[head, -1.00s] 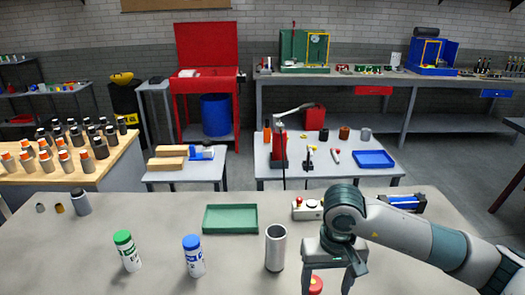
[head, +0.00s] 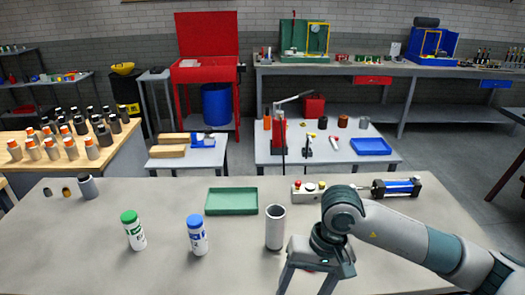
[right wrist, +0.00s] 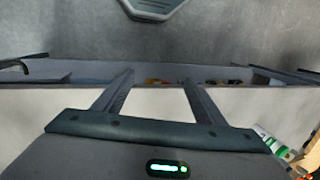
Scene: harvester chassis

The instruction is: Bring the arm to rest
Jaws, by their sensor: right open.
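My right arm comes in from the right in the head view and bends down over the near worktable (head: 80,250). Its gripper (head: 305,288) points downward with two fingers spread apart and nothing seen between them. The fingertips run close to the lower edge of the picture. In the right wrist view the gripper (right wrist: 157,82) also shows open and empty, with a pale table edge and grey floor beyond the fingers. My left gripper is in neither view.
On the worktable stand a grey cylinder (head: 275,228), a blue-capped bottle (head: 197,237), a green-capped bottle (head: 133,232), a green tray (head: 231,202), a button box (head: 308,191) and a blue cylinder unit (head: 396,187). The table's front left is clear.

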